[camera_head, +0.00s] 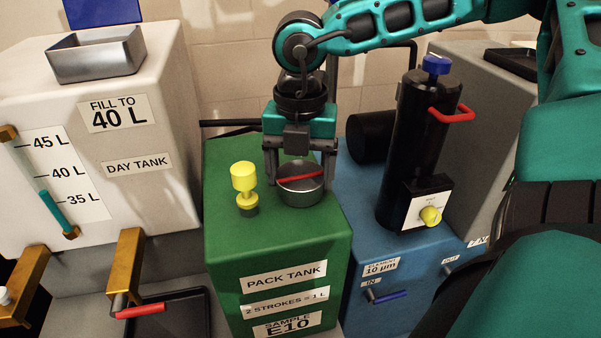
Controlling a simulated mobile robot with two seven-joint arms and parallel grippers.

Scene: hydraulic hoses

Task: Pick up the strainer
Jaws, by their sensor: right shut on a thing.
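The strainer (302,193) appears to be the round grey metal cup with a red bar across its top, at the rear right on top of the green pack tank (250,235). My right gripper (300,175) points down over it, with one finger at each side, and is shut on it. I cannot tell whether the cup rests on the tank or is slightly raised. My left gripper is not in view.
A yellow-capped fitting (244,183) stands just left of the strainer. The white day tank (150,190) with an open metal tray (97,54) is at left. A black cylinder (418,140) with a red handle stands on the blue unit (400,250) at right.

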